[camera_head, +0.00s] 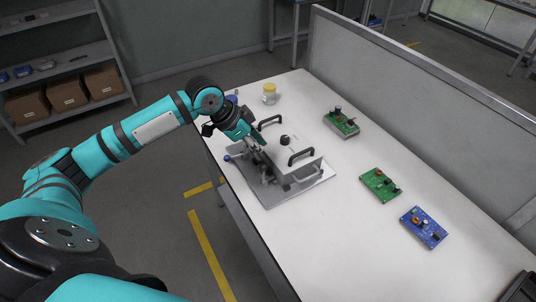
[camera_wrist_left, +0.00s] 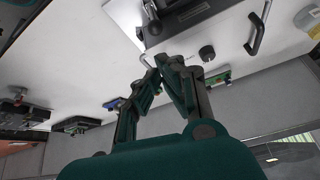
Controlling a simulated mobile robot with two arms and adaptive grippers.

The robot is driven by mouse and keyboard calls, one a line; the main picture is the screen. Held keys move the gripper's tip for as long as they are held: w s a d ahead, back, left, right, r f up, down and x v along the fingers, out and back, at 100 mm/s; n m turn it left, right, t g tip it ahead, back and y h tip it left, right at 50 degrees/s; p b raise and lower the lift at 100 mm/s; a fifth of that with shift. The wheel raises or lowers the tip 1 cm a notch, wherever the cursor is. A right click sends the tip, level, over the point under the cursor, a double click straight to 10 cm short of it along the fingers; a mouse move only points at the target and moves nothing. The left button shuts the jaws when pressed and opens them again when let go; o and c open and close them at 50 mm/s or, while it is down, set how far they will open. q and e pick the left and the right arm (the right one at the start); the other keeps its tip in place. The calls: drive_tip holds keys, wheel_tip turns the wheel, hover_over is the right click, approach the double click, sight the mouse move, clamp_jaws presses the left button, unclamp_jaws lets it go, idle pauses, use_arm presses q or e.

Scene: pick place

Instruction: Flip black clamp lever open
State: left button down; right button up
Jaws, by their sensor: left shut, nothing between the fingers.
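A grey clamp fixture (camera_head: 300,160) with black handles and a black knob on top sits on a flat plate (camera_head: 305,196) on the white table. My left gripper (camera_head: 260,146) is over the near left side of the fixture, pointing down at it. In the left wrist view its fingertips (camera_wrist_left: 168,62) are together with nothing between them. A bent metal rod (camera_wrist_left: 147,62) is close beside the tips; I cannot tell if they touch. A lever with a dark knob (camera_wrist_left: 154,27) shows just above. Which part is the black clamp lever is unclear, as the gripper partly covers that side. My right gripper is not in view.
Green circuit boards (camera_head: 380,185) and a blue board (camera_head: 424,227) lie on the right of the white table (camera_head: 350,255). A yellow-lidded jar (camera_head: 269,93) stands at the back. A grey partition (camera_head: 400,95) runs along the far side.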

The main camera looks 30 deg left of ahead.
use_arm(q)
drive_tip(key=p+x, duration=0.1)
drive_tip(key=x, duration=0.8)
drive_tip(key=shift+w+d+f, duration=0.1)
drive_tip(key=shift+d+f, duration=0.05)
drive_tip(key=shift+f, duration=0.1)
